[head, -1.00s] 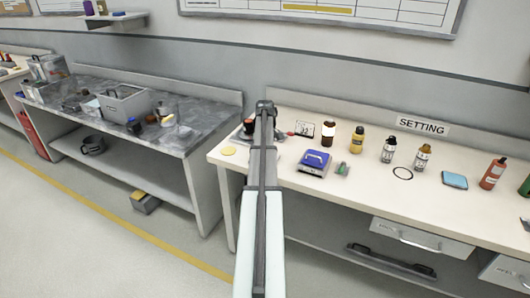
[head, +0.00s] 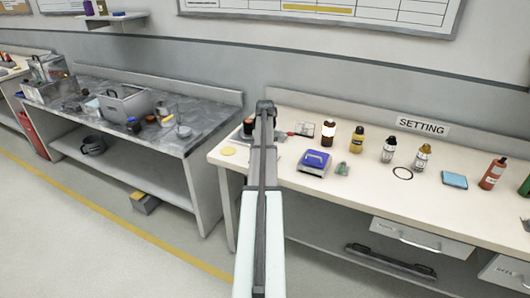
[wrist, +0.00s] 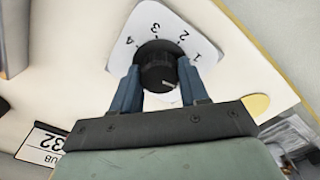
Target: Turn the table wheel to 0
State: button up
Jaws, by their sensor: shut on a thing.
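In the wrist view the table wheel is a black ribbed knob (wrist: 157,68) on a white dial plate (wrist: 148,20). The numbers 1, 2, 3 and 4 show around its far side; no 0 is visible, and my gripper covers the near part of the plate. A short pale mark on the knob points toward the lower right, near the right finger. My gripper (wrist: 157,78) is shut on the knob, one blue-grey finger on each side. In the head view my arm hides most of this spot.
A yellow disc (head: 228,151) lies at the table's left end. Right of my arm are a blue device (head: 315,160), a small green thing (head: 342,169), several bottles, a black ring (head: 403,173) and a blue pad (head: 454,179). A card (wrist: 42,145) shows at lower left in the wrist view.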

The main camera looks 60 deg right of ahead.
dwell(0.4)
jog(key=o, duration=1.1)
jog(key=shift+c, duration=0.2)
notch_tip(320, 180, up, 14)
jog(key=shift+f, duration=0.1)
